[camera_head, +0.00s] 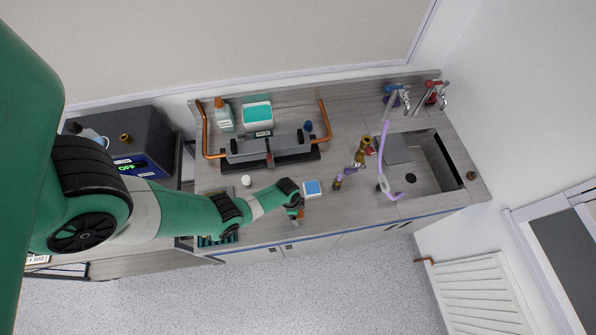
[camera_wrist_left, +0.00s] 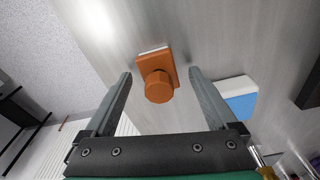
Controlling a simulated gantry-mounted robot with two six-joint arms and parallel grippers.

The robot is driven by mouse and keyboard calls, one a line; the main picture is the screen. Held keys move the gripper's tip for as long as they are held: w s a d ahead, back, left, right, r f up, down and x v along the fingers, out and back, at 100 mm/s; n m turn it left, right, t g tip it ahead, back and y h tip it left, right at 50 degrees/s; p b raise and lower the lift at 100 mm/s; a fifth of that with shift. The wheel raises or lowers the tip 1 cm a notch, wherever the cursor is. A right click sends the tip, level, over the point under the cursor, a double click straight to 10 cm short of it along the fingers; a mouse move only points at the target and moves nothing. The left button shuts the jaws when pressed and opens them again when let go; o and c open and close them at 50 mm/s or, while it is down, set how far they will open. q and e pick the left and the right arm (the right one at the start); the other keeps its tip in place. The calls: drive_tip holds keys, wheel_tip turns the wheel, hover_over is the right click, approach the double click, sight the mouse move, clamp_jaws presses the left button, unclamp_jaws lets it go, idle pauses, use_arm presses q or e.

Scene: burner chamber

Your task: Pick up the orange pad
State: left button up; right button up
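The orange pad (camera_wrist_left: 157,70) lies on the grey worktop in the left wrist view, a square piece with a round knob facing the camera and a pale edge at one side. My left gripper (camera_wrist_left: 160,73) is open, one finger on each side of the pad, with visible gaps; I cannot tell how far the tips are from the worktop. In the head view my left gripper (camera_head: 296,208) is over the front part of the worktop, and it and the arm mostly hide the pad. My right gripper is in neither view.
A blue-and-white block (camera_head: 312,188) lies just right of the gripper; it also shows in the left wrist view (camera_wrist_left: 240,98). A small white pot (camera_head: 246,180) stands to the left. The burner fixture (camera_head: 268,146) is behind, and brass fittings (camera_head: 364,151) and a sink (camera_head: 430,170) are to the right.

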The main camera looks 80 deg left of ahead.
use_arm(q)
clamp_jaws()
drive_tip(key=shift+r, duration=0.15)
